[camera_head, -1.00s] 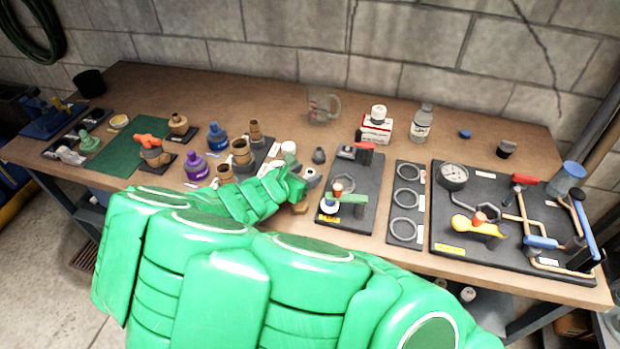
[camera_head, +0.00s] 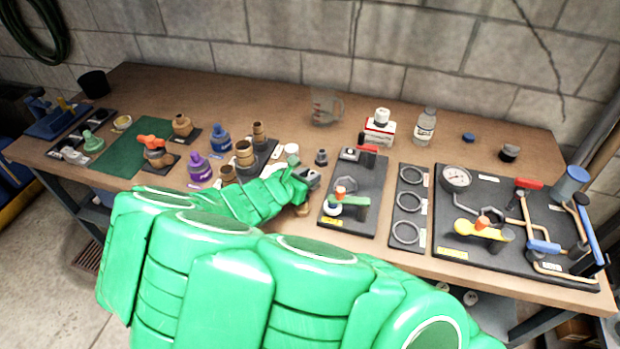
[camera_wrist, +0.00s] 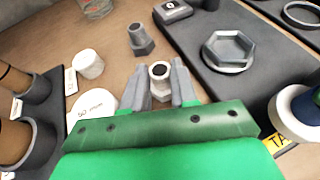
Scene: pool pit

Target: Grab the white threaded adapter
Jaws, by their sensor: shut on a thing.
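The white threaded adapter (camera_wrist: 160,75) shows in the wrist view as a small off-white hollow fitting with a dark bore. It stands between the two grey fingers of my gripper (camera_wrist: 161,84), which is shut on it. In the head view my gripper (camera_head: 307,178) is at the front middle of the bench, left of the black valve board, and its fingers hide the adapter. I cannot tell whether the adapter still touches the bench.
A grey hex fitting (camera_wrist: 141,39) stands just beyond the adapter. The black valve board (camera_head: 374,210) is close on the right. Brown fittings (camera_head: 244,155) crowd the left side.

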